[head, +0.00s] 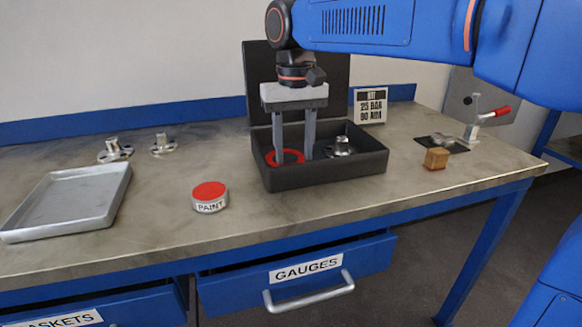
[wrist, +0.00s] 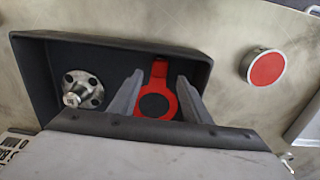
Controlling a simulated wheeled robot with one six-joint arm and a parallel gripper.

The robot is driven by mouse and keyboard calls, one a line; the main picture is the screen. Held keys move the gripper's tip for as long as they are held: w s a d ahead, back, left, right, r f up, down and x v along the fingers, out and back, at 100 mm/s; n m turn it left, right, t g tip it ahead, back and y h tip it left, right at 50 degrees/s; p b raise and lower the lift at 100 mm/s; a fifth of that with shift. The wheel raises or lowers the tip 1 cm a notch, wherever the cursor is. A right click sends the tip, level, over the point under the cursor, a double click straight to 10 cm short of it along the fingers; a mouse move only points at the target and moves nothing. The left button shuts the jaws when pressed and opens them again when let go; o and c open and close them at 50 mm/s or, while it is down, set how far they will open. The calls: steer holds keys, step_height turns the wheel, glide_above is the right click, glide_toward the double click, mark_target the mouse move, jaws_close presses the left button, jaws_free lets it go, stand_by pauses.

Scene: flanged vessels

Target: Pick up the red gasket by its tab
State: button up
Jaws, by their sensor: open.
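The red gasket (head: 287,156) lies inside the black open case (head: 330,178). In the wrist view it is a red ring (wrist: 173,107) with a tab (wrist: 159,70) pointing up in the picture, toward the case wall. My gripper (head: 294,156) is open and points down into the case, with its fingers on either side of the gasket. In the wrist view my gripper (wrist: 160,95) shows a finger left and right of the ring, with nothing held. Whether the fingertips touch the case floor cannot be told.
A metal flange (head: 341,147) stands in the same case, which has a raised lid (head: 350,85). A paint tin (head: 210,197), a metal tray (head: 70,200), small flanges (head: 114,150), a wooden block (head: 436,158) and a red-handled clamp (head: 487,118) are on the bench.

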steer(key=shift+d+f, duration=0.1)
steer(key=shift+f, duration=1.45)
steer(key=c, duration=1)
steer(key=shift+r, duration=0.1)
